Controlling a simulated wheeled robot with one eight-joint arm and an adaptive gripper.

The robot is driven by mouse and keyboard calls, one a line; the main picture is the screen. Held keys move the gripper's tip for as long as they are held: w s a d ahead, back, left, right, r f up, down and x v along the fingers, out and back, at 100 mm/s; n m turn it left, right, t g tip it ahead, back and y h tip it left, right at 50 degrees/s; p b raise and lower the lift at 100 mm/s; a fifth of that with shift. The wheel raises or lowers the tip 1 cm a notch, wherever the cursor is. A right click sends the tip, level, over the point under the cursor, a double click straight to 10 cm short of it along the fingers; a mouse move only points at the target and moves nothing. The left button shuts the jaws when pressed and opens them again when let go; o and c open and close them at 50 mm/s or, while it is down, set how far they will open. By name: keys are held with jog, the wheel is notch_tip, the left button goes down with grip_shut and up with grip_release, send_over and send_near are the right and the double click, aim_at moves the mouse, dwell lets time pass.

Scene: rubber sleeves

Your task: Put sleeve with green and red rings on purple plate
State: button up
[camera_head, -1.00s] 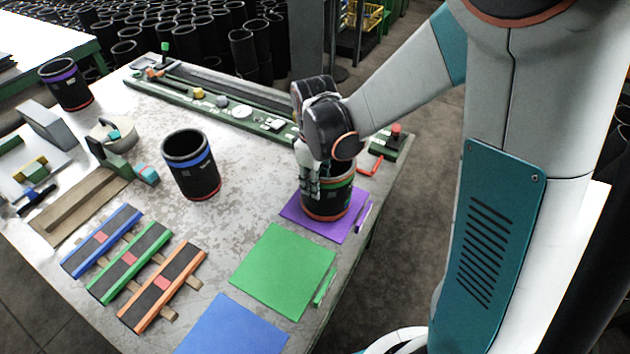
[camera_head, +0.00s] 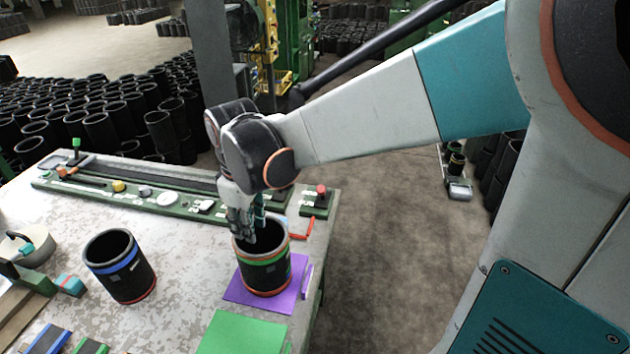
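The black sleeve with green and red rings (camera_head: 264,277) stands upright on the purple plate (camera_head: 298,281).
A sleeve with blue and red rings (camera_head: 121,268) stands to the left. A green plate (camera_head: 242,334) lies in front of the purple plate. A green rail (camera_head: 131,198) with small parts runs along the back edge. The table's right edge is close to the purple plate.

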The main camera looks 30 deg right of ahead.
jog(key=s+d+r+m+t, duration=0.2)
jog(key=s+r+m+t, duration=0.1)
jog(key=s, duration=0.3)
jog(key=s+d+r+m+t, duration=0.2)
jog(key=s+r+m+t, duration=0.1)
jog(key=s, duration=0.4)
jog(key=shift+m, duration=0.9)
jog(key=shift+f, duration=0.1)
